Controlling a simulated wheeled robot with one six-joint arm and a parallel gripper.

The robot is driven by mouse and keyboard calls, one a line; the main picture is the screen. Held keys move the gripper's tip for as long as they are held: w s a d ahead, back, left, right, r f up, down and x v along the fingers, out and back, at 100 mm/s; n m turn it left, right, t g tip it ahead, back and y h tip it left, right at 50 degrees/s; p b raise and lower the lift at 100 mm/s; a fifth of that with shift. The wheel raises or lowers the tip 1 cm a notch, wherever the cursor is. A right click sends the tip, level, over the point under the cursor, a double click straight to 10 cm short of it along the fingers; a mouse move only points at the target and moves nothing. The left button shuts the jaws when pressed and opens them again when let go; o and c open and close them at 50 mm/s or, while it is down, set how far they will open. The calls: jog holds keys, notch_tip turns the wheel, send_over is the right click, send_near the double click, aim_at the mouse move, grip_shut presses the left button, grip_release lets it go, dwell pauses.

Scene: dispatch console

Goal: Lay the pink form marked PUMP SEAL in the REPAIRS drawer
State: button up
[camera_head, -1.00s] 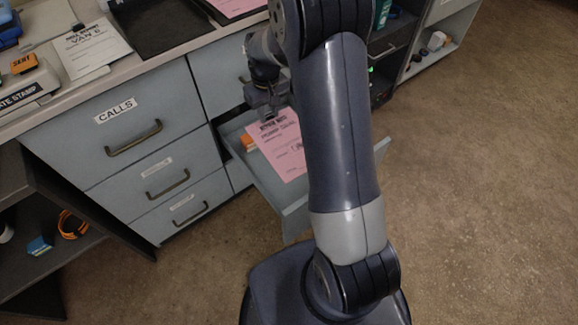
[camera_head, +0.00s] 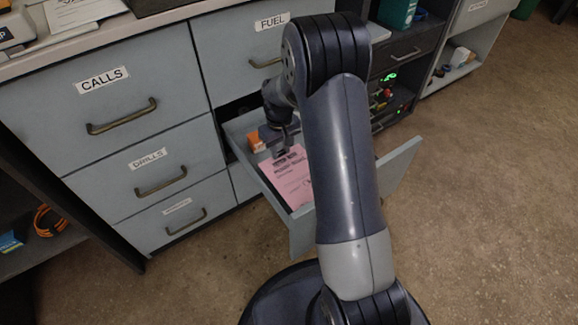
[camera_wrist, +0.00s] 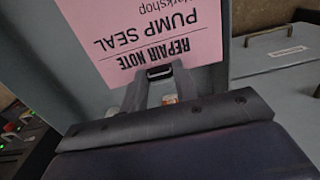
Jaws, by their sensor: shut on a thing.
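The pink form (camera_head: 292,182) reads REPAIR NOTE, PUMP SEAL in the wrist view (camera_wrist: 150,30), upside down there. My gripper (camera_head: 280,150) is shut on the edge of the form by its heading; the fingertips show in the wrist view (camera_wrist: 160,72). The form is within the outline of a pulled-out grey drawer (camera_head: 400,165), low between its walls. I cannot tell whether it touches the drawer floor. The drawer's own label is not visible. My arm hides the right part of the drawer and some of the form.
A small orange box (camera_head: 257,143) lies in the back of the open drawer. The CALLS drawer (camera_head: 105,110), the DRILLS drawer (camera_head: 150,172) and the FUEL drawer (camera_head: 245,50) are shut. A dark shelf unit with small items stands right of the drawers. Floor is clear at the right.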

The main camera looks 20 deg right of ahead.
notch_tip(320, 180, down, 8)
jog(key=b, duration=0.2)
jog(key=shift+b, duration=0.3)
jog(key=shift+f, duration=0.15)
jog(key=o, duration=1)
notch_tip(320, 180, up, 12)
jog(key=p, duration=0.4)
jog(key=shift+r, duration=0.2)
